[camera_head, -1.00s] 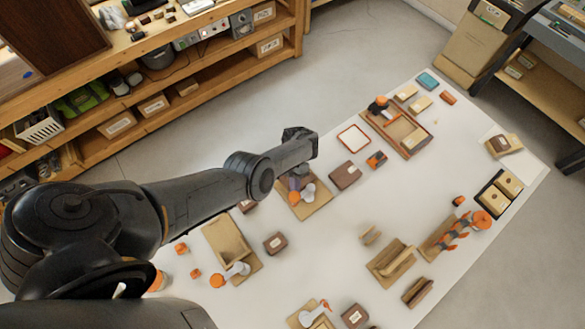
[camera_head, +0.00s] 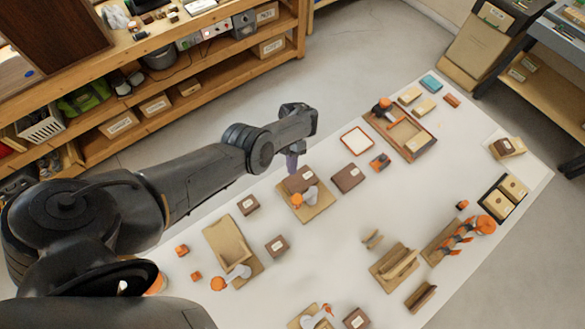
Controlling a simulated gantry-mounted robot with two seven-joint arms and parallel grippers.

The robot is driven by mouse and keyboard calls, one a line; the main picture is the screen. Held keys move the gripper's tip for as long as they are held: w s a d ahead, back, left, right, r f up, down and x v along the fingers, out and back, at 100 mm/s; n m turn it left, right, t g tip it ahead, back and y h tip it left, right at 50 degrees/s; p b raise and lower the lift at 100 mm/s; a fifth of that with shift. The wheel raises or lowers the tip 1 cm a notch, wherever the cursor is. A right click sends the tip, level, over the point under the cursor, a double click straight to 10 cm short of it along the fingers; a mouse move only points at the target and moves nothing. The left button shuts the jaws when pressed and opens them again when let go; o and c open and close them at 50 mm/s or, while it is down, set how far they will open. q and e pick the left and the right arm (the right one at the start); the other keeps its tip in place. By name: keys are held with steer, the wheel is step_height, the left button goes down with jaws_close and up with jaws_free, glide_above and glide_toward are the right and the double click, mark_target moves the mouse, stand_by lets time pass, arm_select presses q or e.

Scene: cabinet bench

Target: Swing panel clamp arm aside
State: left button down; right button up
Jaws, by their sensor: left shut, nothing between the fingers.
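My left gripper (camera_head: 292,163) points down at the far edge of a tan board. Its purple fingers look shut and empty. The board (camera_head: 318,208) carries a brown labelled block (camera_head: 298,181) and a pale clamp arm (camera_head: 310,194) with an orange knob (camera_head: 297,200). The fingers appear just behind the block; I cannot tell whether they touch it. Another pale clamp arm (camera_head: 239,271) with an orange knob (camera_head: 218,284) is on a tan tray (camera_head: 224,245). A third clamp (camera_head: 318,316) is at the bottom edge. Which is the panel clamp is unclear. My right gripper is not in view.
Brown blocks (camera_head: 347,177) stand near the board. A wooden tray (camera_head: 424,148), a red-framed panel (camera_head: 356,140), slotted wooden blocks (camera_head: 392,266) and an orange-grey fixture (camera_head: 465,235) occupy the white table. The table's middle is mostly clear. Shelves (camera_head: 170,110) stand behind.

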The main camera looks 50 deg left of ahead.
arm_select(q)
steer(key=shift+v, duration=2.05)
steer(key=shift+s+f, duration=0.1)
steer(key=shift+f, duration=0.05)
